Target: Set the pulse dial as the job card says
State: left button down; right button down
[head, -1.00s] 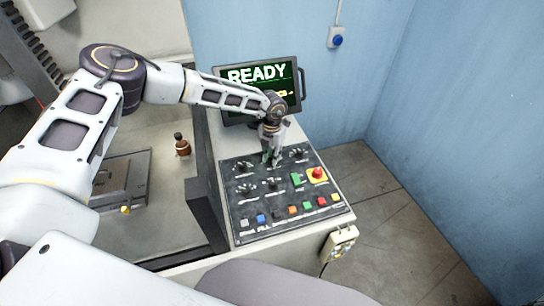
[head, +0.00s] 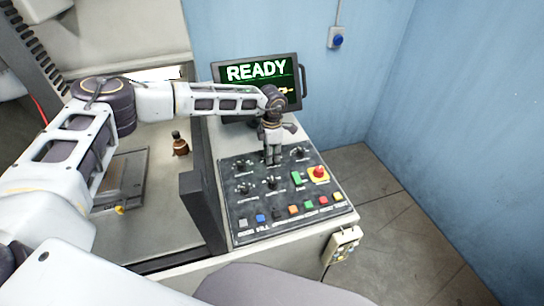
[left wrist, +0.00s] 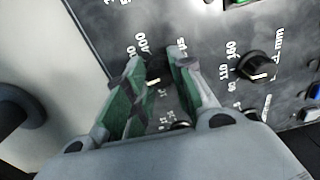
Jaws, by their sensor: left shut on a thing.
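My left gripper (head: 272,160) points down at the top middle of the dark control panel (head: 284,209). In the left wrist view its two green-sided fingers (left wrist: 158,88) are closed around a dark knob (left wrist: 154,82), which is mostly hidden between them. Printed numbers show around it, but its name and pointer setting are not clear. Other black dials stand at the upper left (head: 243,166), the upper right (head: 299,153) and below the gripper (head: 272,183). A neighbouring dial (left wrist: 258,68) labelled mm shows in the wrist view. No readable job card shows. My right gripper is not in view.
The monitor (head: 256,84) behind the panel reads READY. A red stop button (head: 319,173) on yellow and a green switch (head: 296,178) are right of the gripper. Several coloured buttons line the front. A brown bottle (head: 180,144) stands at the left.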

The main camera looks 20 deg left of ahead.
pick_arm(q)
jog(key=shift+f+m+b, duration=0.1)
jog(key=shift+m+b, duration=0.5)
jog(key=shift+m, duration=0.6)
jog(key=m+b, duration=0.1)
jog(key=m, duration=0.1)
jog(key=shift+m+b, duration=0.35)
jog(key=shift+m, duration=0.05)
jog(key=shift+w+m, duration=0.1)
jog(key=shift+m, duration=0.3)
jog(key=shift+m+b, duration=0.8)
jog(key=shift+m, duration=0.7)
jog(key=shift+m+b, duration=0.45)
jog(key=shift+m, duration=0.05)
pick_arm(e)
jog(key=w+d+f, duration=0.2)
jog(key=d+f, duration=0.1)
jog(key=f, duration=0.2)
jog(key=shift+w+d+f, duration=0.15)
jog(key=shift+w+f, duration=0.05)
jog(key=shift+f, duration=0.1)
pick_arm(q)
jog(key=shift+r, duration=0.2)
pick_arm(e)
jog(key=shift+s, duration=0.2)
